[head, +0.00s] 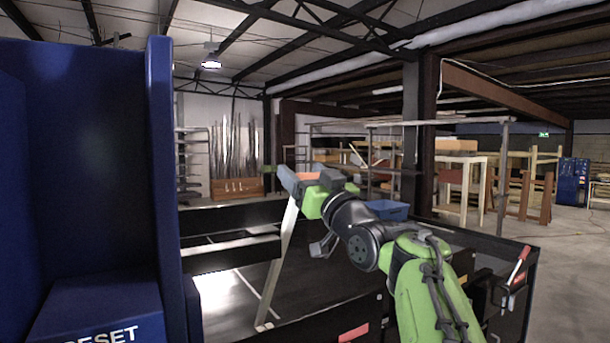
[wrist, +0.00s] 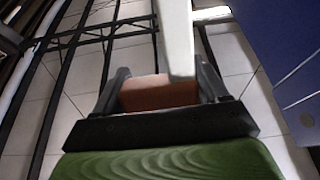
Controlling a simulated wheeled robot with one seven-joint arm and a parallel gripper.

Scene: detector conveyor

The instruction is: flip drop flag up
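The drop flag shows in the head view as a pale slanted bar (head: 280,265), its lower end at the black conveyor and its upper end at my gripper (head: 308,176). It leans a little to the right going up. In the wrist view the pale bar (wrist: 178,38) reaches up out of the picture from an orange-red block (wrist: 158,93). My gripper (wrist: 165,85) has its two dark fingers on either side of this block, and it appears shut on it. The exact contact at the fingertips is partly hidden.
A tall blue cabinet with a RESET panel (head: 105,325) fills the left. The black conveyor wall (head: 230,215) and grey rail lie behind the flag. A red-handled lever (head: 518,262) stands at the right. Racks and timber are far behind; open floor lies right.

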